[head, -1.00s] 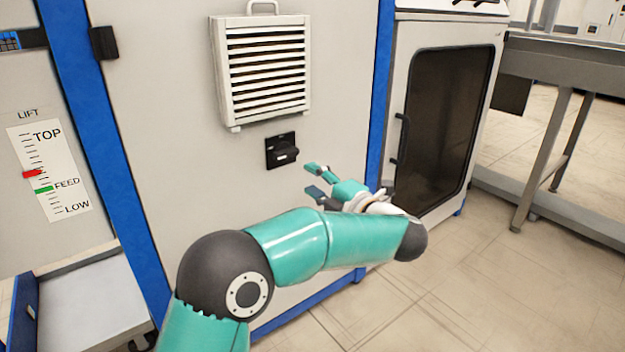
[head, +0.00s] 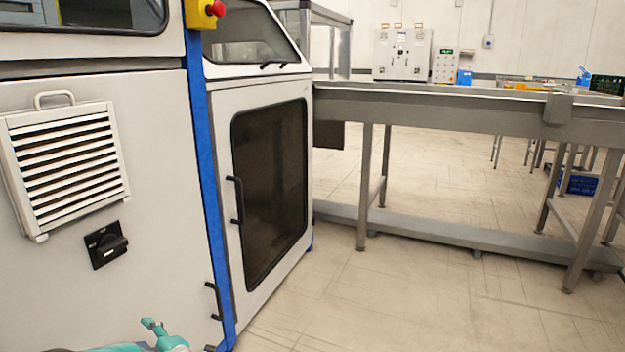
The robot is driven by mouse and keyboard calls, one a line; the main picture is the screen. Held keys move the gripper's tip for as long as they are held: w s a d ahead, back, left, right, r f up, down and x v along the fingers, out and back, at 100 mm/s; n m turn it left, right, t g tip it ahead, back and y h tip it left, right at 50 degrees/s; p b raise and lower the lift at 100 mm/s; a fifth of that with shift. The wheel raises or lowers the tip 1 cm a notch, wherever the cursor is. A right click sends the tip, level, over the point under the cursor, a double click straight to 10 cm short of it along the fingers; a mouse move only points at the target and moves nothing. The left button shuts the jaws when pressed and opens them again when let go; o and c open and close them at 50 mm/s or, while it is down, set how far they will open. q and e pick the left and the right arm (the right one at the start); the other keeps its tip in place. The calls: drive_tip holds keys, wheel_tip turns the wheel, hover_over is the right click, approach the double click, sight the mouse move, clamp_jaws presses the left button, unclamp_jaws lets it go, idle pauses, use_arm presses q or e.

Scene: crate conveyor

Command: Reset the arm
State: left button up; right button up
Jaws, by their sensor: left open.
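My left gripper (head: 152,330) shows only in part at the bottom edge of the head view, in front of the grey machine panel. One teal fingertip points up, open and apart from the panel. The rest of the gripper and my left arm are cut off by the frame edge. A black rotary switch (head: 106,245) sits on the panel above and left of the gripper. My right gripper is not in view.
A louvred vent (head: 68,160) with a handle is on the panel. A dark-windowed door (head: 270,190) stands right of the blue post (head: 208,190). A grey conveyor (head: 450,110) on legs runs to the right. The floor (head: 400,300) in front is clear.

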use_arm(q)
drive_tip(key=s+d+f+m+g+h, duration=0.1)
drive_tip(key=s+d+f+m+h, duration=0.25)
drive_tip(key=f, duration=0.35)
drive_tip(key=s+d+f+m+h+p, duration=0.1)
drive_tip(key=s+d+f+m+h, duration=0.25)
drive_tip(key=f, duration=0.35)
drive_tip(key=s+d+f+m+g+h, duration=0.1)
drive_tip(key=s+d+f+m+h, duration=0.3)
drive_tip(key=f, duration=0.3)
drive_tip(key=s+d+f+m+g+h, duration=0.25)
drive_tip(key=s+d+m+g, duration=0.2)
drive_tip(key=s+d, duration=0.4)
drive_tip(key=s+d+f+m+g+h, duration=0.25)
drive_tip(key=s+d+m+h, duration=0.2)
drive_tip(key=s, duration=0.75)
wheel_tip(320, 180, up, 38)
drive_tip(key=p, duration=3.8)
drive_tip(key=shift+w+d+y, duration=0.15)
drive_tip(key=shift+d+y, duration=0.15)
drive_tip(key=shift+d, duration=0.05)
